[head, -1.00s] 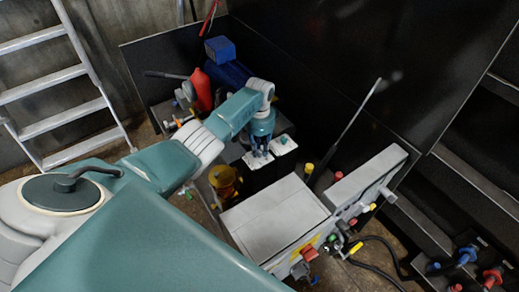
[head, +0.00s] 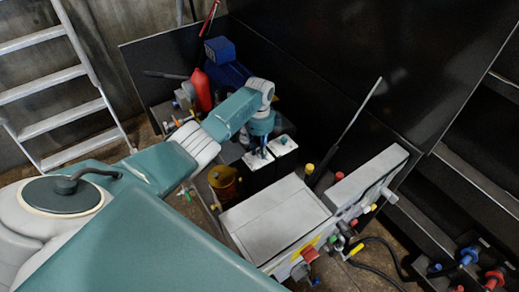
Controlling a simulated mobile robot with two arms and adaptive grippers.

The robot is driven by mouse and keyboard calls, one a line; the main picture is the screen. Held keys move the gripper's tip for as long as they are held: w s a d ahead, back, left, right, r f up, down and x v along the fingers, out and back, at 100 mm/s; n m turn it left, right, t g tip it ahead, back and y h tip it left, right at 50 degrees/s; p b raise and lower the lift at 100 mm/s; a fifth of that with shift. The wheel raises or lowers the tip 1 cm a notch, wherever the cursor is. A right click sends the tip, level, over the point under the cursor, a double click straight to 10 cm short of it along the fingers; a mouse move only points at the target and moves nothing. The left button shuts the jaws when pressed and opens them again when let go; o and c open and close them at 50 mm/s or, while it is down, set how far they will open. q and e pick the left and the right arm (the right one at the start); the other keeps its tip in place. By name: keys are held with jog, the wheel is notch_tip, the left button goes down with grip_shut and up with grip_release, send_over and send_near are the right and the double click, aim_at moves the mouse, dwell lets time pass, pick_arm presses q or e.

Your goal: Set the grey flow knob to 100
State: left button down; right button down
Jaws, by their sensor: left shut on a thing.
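My left gripper (head: 262,151) points down at the white top of a dark box (head: 256,162) in the middle of the head view. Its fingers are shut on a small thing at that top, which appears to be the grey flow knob. The fingers hide the knob, and no scale or setting can be read. A second white-topped box (head: 284,146) stands just to the right and carries a small green knob (head: 284,140). My right gripper is not in view.
A grey machine cover (head: 275,218) and a panel with coloured knobs (head: 372,178) stand in front. A yellow-brown canister (head: 224,180) is left of the boxes. A red bottle (head: 201,90) and blue motor (head: 221,50) are behind. A thin lever (head: 357,118) rises at right.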

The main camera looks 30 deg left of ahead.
aim_at(259, 151)
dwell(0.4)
pick_arm(q)
jog(key=c, duration=1.5)
grip_release()
jog(key=shift+c, duration=0.2)
jog(key=shift+r, duration=0.1)
notch_tip(259, 151, up, 12)
